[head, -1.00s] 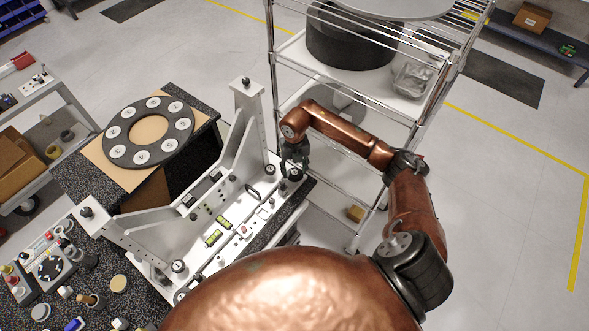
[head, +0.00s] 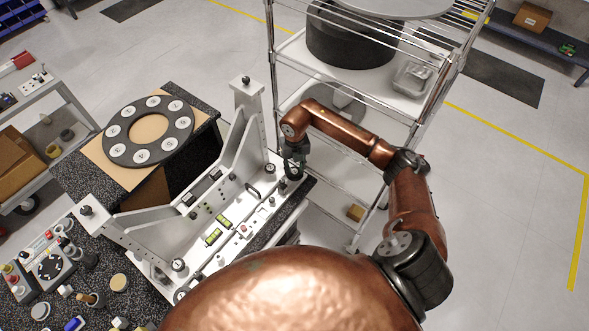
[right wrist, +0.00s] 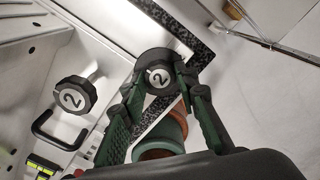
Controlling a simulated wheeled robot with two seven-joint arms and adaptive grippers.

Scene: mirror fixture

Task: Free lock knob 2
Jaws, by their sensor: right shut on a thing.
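In the right wrist view a round black knob (right wrist: 158,76) with a pale face marked 2 sits between my fingertips. My right gripper (right wrist: 160,85) is shut on it, with a finger on each side. In the head view the right gripper (head: 293,166) is at the far right corner of the light-grey fixture base (head: 222,252) and mostly covers this knob. A second, lobed black knob (right wrist: 72,97), also marked 2, stands apart to the left, next to a black handle (right wrist: 62,130). It also shows in the head view (head: 270,168). My left gripper is not in view.
The fixture's upright arm (head: 248,125) rises left of the right gripper. A wire shelf rack (head: 330,165) stands close behind and to the right. A dark ring with pale numbered discs (head: 109,140) lies at the left. Open floor (head: 500,210) is at the right.

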